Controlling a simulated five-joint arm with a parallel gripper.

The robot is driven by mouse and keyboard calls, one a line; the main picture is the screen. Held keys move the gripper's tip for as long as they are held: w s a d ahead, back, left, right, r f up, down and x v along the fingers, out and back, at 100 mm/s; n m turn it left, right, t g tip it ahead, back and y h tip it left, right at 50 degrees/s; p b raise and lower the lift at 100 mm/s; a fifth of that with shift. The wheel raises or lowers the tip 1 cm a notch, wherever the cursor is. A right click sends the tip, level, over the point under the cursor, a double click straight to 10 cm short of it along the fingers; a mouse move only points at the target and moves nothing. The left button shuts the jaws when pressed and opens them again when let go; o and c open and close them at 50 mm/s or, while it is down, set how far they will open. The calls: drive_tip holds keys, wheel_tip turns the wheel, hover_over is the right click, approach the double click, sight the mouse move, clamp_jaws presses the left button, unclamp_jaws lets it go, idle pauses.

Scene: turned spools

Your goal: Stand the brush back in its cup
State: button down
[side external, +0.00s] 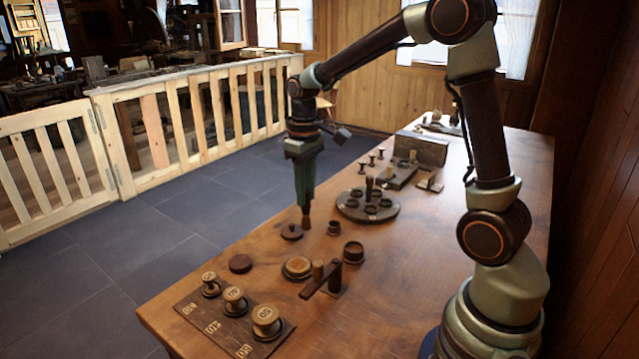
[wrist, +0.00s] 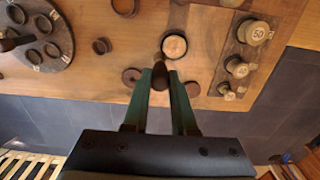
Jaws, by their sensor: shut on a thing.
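My gripper (side external: 305,203) points straight down over the table's left edge and is shut on the brush (side external: 307,219), a short dark piece hanging below the fingers. The wrist view also shows the brush (wrist: 160,77) between the fingertips. Two dark open cups stand to its right in the side view: a small one (side external: 334,228) and a wider one (side external: 353,254). Both also show in the wrist view, the small one (wrist: 102,46) and the wider one (wrist: 125,6). I cannot tell which is the brush's cup. The brush appears just above the table, apart from both cups.
A dark knobbed lid (side external: 291,232) is close by the brush. A dark disc (side external: 240,263), a pale-topped round (side external: 297,267) and a post with a bar (side external: 322,280) lie nearer. A board with spools (side external: 232,325) is at front. A round rack (side external: 367,206) stands behind.

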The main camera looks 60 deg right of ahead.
drive_tip(key=w+d, duration=0.2)
drive_tip(key=d, duration=1.2)
wheel_tip(320, 180, down, 7)
drive_tip(key=shift+s+r, duration=0.15)
drive_tip(key=shift+s, duration=0.1)
drive_tip(key=shift+f, duration=1.35)
idle(2.7)
drive_tip(key=c, duration=0.6)
unclamp_jaws()
drive_tip(key=shift+c, duration=0.2)
drive_tip(key=shift+r, duration=0.1)
wheel_tip(320, 180, up, 8)
drive_tip(key=shift+r, duration=0.15)
idle(0.6)
